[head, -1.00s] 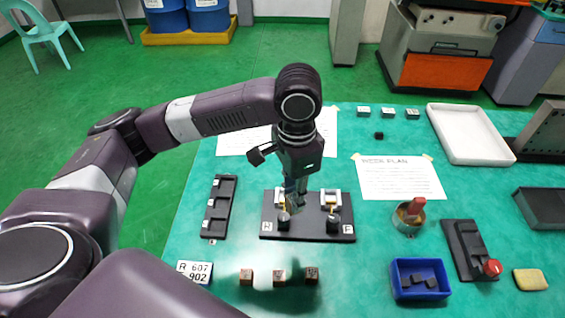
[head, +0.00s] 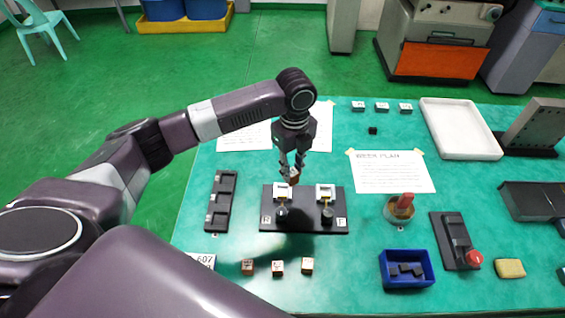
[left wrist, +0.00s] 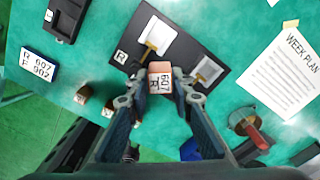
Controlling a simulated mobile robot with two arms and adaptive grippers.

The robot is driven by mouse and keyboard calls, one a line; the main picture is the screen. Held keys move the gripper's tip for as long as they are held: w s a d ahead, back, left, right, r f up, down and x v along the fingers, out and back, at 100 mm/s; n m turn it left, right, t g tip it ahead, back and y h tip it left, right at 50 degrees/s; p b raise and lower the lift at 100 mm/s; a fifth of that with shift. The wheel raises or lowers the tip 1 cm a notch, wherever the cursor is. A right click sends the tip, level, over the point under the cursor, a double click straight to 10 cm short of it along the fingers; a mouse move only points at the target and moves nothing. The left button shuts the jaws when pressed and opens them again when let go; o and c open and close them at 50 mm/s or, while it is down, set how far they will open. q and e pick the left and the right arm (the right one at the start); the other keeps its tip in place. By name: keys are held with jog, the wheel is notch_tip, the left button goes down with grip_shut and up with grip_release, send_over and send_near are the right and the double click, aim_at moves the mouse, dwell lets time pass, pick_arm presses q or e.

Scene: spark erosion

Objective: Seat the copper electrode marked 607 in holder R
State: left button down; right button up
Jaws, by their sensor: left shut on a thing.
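My left gripper (head: 293,172) is shut on a small copper block with a white label, the electrode marked 607 (left wrist: 160,80); an R shows under the number. In the head view the block (head: 294,177) is held just above the back edge of the black holder board (head: 305,224). Holder R (head: 282,192) is the white clamp on the left of the board, by the R label; it also shows in the left wrist view (left wrist: 156,36). Holder F (head: 325,193) is on the right. The block is apart from both clamps. My right gripper is not in view.
Several small copper-coloured blocks (head: 278,268) stand in a row in front of the board. A card (left wrist: 38,65) reads R 607, F 902. A black tray (head: 220,203) lies left; a brush in a tin (head: 401,208) and a blue bin (head: 407,270) stand right.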

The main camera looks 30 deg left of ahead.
pick_arm(q)
jog(key=shift+w+a+f+m+b, duration=0.25)
jog(key=shift+a+f+m, duration=0.35)
jog(key=shift+f+m, duration=0.6)
jog(key=shift+w+a+f+m+b, duration=0.1)
jog(key=shift+w+a+f+m, duration=0.2)
jog(key=shift+a+f+m, duration=0.6)
jog(key=shift+w+a+f+m+b, duration=0.2)
jog(key=shift+w+a+f+m, duration=0.15)
jog(key=shift+f+m, duration=1.1)
jog(key=shift+s+f+b, duration=0.1)
jog(key=shift+f+b, duration=0.85)
jog(key=shift+b, duration=0.15)
jog(key=shift+f, duration=0.65)
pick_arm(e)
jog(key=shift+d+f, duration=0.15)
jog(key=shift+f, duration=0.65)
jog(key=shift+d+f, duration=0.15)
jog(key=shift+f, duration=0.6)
pick_arm(q)
jog(key=shift+f, duration=0.15)
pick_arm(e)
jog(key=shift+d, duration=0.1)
pick_arm(q)
jog(key=c, duration=1.6)
grip_release()
jog(key=shift+f, duration=0.1)
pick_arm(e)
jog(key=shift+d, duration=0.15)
